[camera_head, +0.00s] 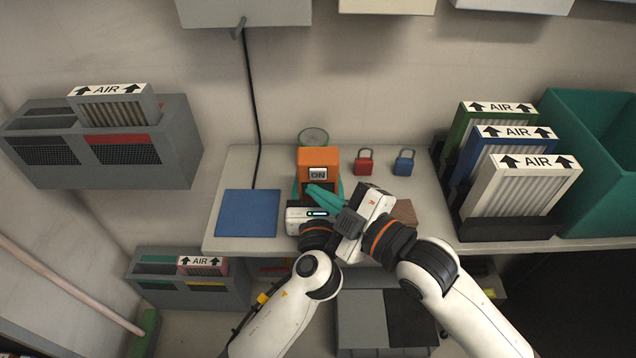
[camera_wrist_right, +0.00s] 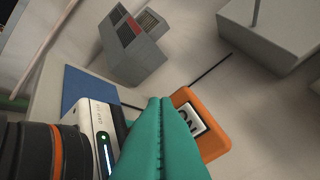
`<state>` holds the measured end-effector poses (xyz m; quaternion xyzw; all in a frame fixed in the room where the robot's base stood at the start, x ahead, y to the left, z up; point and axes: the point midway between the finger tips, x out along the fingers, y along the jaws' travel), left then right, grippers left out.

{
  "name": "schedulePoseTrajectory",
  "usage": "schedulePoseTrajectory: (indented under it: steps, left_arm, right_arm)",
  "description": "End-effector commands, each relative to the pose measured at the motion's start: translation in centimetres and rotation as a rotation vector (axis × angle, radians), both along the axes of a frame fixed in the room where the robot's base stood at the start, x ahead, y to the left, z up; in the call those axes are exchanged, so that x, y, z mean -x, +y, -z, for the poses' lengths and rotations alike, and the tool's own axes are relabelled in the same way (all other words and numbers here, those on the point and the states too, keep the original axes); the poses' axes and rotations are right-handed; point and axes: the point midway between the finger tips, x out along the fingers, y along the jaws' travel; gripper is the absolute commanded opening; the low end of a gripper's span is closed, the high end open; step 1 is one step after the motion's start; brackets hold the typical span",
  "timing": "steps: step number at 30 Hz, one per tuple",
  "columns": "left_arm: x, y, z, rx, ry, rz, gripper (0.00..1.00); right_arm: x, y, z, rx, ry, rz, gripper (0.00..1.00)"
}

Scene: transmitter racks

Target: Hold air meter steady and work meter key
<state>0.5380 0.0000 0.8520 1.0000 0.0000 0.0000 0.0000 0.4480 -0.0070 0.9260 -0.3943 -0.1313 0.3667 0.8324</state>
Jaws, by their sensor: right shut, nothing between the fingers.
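The air meter (camera_head: 319,157) is an orange box standing upright on the bench, its display reading ON. It also shows in the right wrist view (camera_wrist_right: 214,146), partly behind the fingers. My left gripper (camera_head: 298,189) has teal fingers on both sides of the meter's lower part and appears shut on it. My right gripper (camera_head: 312,191) is shut and empty, its fingertips in front of the meter's lower face, just below the display. It also shows in the right wrist view (camera_wrist_right: 160,102). The meter key cannot be made out; the right fingers cover that area.
A blue mat (camera_head: 248,213) lies left on the bench (camera_head: 228,178). A red padlock (camera_head: 364,162) and a blue padlock (camera_head: 404,163) stand right of the meter. A round glass-like disc (camera_head: 313,136) is behind it. AIR filters (camera_head: 524,187) fill a rack at right. My wrists nearly touch.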

Motion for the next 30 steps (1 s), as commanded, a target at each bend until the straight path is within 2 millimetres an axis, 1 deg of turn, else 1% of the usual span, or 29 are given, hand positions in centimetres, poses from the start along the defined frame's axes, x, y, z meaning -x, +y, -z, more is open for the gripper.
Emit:
schedulePoseTrajectory:
  steps: [8, 30]
  left_arm:
    - [0.0, 0.0, 0.0, 0.000, 0.001, 0.000, 0.36]
    - [0.0, 0.0, 0.0, 0.000, 0.001, 0.000, 0.36]
  right_arm:
    - [-0.8, 0.0, 0.0, 0.001, -0.001, 0.000, 0.00]
    - [-1.3, 0.0, 0.0, 0.001, -0.001, 0.000, 0.00]
